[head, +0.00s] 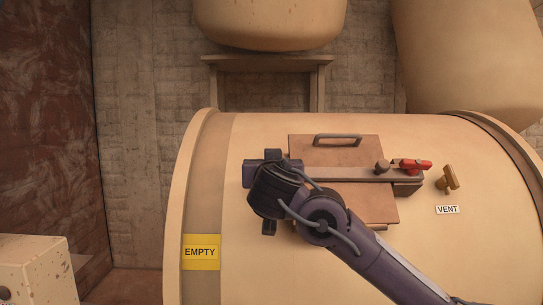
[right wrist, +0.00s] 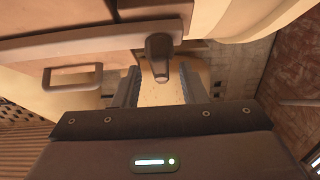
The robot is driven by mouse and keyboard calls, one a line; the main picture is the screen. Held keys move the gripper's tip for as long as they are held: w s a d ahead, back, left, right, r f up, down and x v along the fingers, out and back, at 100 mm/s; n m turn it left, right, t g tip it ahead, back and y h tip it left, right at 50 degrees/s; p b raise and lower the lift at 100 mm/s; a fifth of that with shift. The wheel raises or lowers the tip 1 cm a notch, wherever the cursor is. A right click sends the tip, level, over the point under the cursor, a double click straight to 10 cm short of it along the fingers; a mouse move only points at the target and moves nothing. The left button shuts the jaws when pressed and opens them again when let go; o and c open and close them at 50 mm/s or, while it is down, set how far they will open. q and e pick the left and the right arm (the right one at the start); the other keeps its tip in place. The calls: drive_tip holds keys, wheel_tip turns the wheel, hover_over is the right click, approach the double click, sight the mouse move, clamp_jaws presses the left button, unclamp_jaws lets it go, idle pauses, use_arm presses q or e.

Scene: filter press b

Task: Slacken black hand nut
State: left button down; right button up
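The black hand nut (right wrist: 159,56) shows in the right wrist view as a dark knob with a rounded end. It projects from the end of the clamp bar (head: 348,174) across the hatch cover. My right gripper (head: 262,172) is over the left end of this bar in the head view, and I cannot clearly make out the nut there. In the right wrist view my right gripper (right wrist: 160,80) is open. Its fingers stand apart with the nut's end near the gap between their tips; I see no contact. My left gripper is out of view.
The hatch cover (head: 335,150) has a grey handle (head: 337,138). A brass vent valve (head: 448,178) is further right. The cream vessel (head: 250,270) bears an EMPTY label (head: 200,252).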

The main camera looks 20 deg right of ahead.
drive_tip(key=shift+p+x, duration=0.35)
drive_tip(key=shift+x, duration=0.85)
drive_tip(key=shift+a, duration=0.1)
clamp_jaws()
